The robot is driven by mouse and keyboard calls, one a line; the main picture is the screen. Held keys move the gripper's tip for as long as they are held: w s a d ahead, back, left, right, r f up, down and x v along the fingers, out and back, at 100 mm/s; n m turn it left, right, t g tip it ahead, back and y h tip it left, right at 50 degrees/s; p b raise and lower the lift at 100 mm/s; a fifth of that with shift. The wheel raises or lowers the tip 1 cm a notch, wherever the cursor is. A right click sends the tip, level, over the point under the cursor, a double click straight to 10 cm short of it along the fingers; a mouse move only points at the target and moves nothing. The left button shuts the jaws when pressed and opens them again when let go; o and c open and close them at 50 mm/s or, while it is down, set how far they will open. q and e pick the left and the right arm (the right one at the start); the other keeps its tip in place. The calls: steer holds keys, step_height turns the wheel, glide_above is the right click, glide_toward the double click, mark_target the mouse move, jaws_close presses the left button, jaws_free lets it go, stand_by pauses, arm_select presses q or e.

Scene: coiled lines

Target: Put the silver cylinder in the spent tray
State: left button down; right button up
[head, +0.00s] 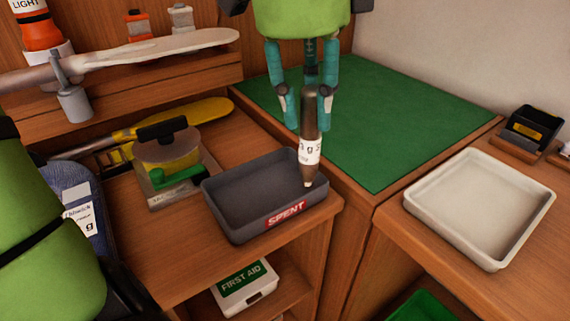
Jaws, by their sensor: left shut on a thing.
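The silver cylinder (311,118) looks dull, dark metallic in this light. It has a white label with lettering and narrows to a small tip at its lower end. My left gripper (308,108) is shut on its upper part and holds it roughly upright. The spent tray (222,213) is dark grey with a red SPENT label on its front wall and stands on the wooden bench. The cylinder's tip shows over the tray's right end; whether it touches the floor of the tray I cannot tell. The inside of the tray that shows is empty. My right gripper is not in view.
A white tray (480,258) stands empty on the right bench. A green mat (400,125) lies bare behind. A device with a black handle (165,160) stands left of the spent tray. A first aid box (245,287) sits on the shelf below.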

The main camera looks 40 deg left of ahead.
arm_select(q)
steer(key=w+a+f+b, duration=0.1)
steer(key=w+a+f, duration=0.1)
steer(key=a+f, duration=0.8)
steer(key=shift+f, duration=0.25)
steer(key=c, duration=1)
jaws_free()
steer(key=shift+r, duration=0.2)
steer(key=r, duration=0.4)
steer(key=r+p, duration=0.1)
steer(key=r, duration=0.3)
steer(key=s+r+p, duration=0.1)
steer(key=r, duration=0.3)
steer(key=shift+s+a, duration=0.1)
steer(key=shift+a, duration=0.25)
